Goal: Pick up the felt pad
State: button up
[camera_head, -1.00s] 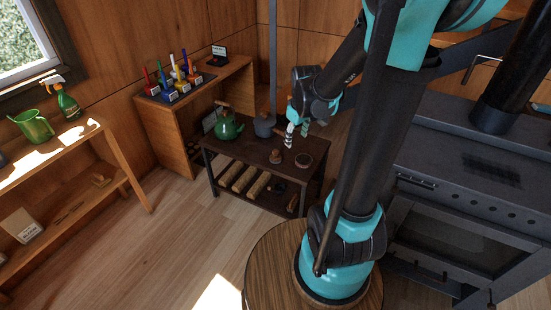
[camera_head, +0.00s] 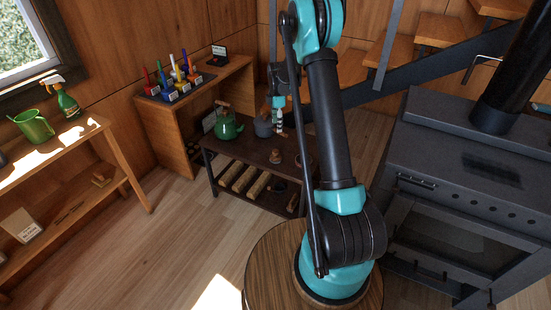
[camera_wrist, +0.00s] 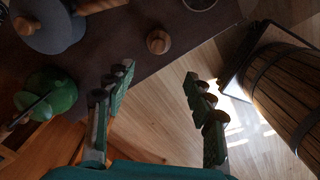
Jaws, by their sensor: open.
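I cannot make out a felt pad for certain in either view. My gripper (camera_wrist: 159,72) is open and empty, its two fingers spread wide apart. In the head view it hangs near the grey pot (camera_head: 264,127) over the dark low table (camera_head: 236,158). In the wrist view the fingers point toward the table's edge, and a small round wooden-topped piece (camera_wrist: 158,42) lies beyond the gap between the fingertips. The grey pot (camera_wrist: 52,28) shows at the upper left there.
A green kettle (camera_head: 228,126) stands on the dark table, left of the pot. Split logs (camera_head: 244,178) lie on its lower shelf. A black stove (camera_head: 455,200) stands at the right. A wooden bench (camera_head: 125,185) is at the left. Floor between is clear.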

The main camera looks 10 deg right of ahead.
send_over(276, 151)
notch_tip(276, 151, down, 12)
jog(key=shift+d+f, duration=0.15)
jog(key=shift+f, duration=0.1)
jog(key=shift+a+f, duration=0.15)
jog(key=shift+f, duration=1.2)
jog(key=shift+a+f, duration=0.1)
jog(key=shift+f, duration=1.25)
grip_shut()
jog(key=shift+r, duration=0.15)
notch_tip(276, 151, up, 20)
